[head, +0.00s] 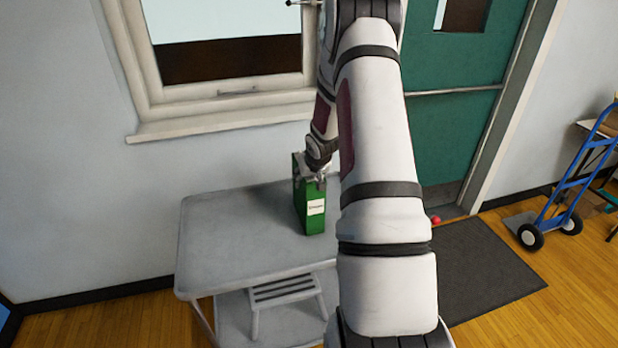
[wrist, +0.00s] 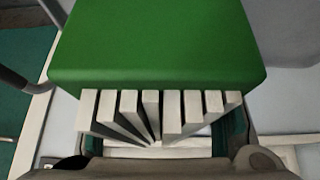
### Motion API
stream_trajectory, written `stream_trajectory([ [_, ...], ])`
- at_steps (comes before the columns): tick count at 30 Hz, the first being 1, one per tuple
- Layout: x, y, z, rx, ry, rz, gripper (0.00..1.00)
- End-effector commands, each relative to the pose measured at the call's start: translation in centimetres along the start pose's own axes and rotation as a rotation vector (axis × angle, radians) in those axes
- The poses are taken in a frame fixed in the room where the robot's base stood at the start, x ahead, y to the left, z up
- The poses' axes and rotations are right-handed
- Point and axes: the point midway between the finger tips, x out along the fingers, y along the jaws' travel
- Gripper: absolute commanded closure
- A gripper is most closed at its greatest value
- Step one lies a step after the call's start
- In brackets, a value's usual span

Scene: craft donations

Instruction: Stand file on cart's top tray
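The green file (head: 309,207), a box with a white label on its narrow face, is upright over the cart's grey top tray (head: 225,240), towards its right side. Its base appears to be at the tray surface; I cannot tell whether it bears on it. My gripper (head: 316,176) is at the top of the file, partly hidden by my arm. In the wrist view the file (wrist: 155,45) fills the middle, with pale page-like slats along its near edge. My gripper's parts (wrist: 160,165) lie on both sides of it and appear shut on it; the fingertips are not clearly seen.
The cart's lower shelf (head: 280,322) holds a grey slatted step stool (head: 285,290). The tray's left half is bare. A window sill (head: 220,122) is behind. To the right are a teal door (head: 450,130), a dark mat (head: 480,268), a red ball (head: 435,220) and a blue hand truck (head: 570,185).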

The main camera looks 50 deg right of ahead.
Motion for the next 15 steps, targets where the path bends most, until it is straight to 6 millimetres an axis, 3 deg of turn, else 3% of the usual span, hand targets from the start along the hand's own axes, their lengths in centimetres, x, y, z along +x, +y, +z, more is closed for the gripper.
stream_trajectory([
  [1, 0.04, -0.03, 0.04, 0.000, -0.001, 0.000, 0.36],
  [3, 0.02, -0.02, 0.04, 0.000, -0.001, 0.000, 0.25],
  [15, -0.53, 0.02, -0.16, 0.000, 0.001, 0.000, 0.25],
])
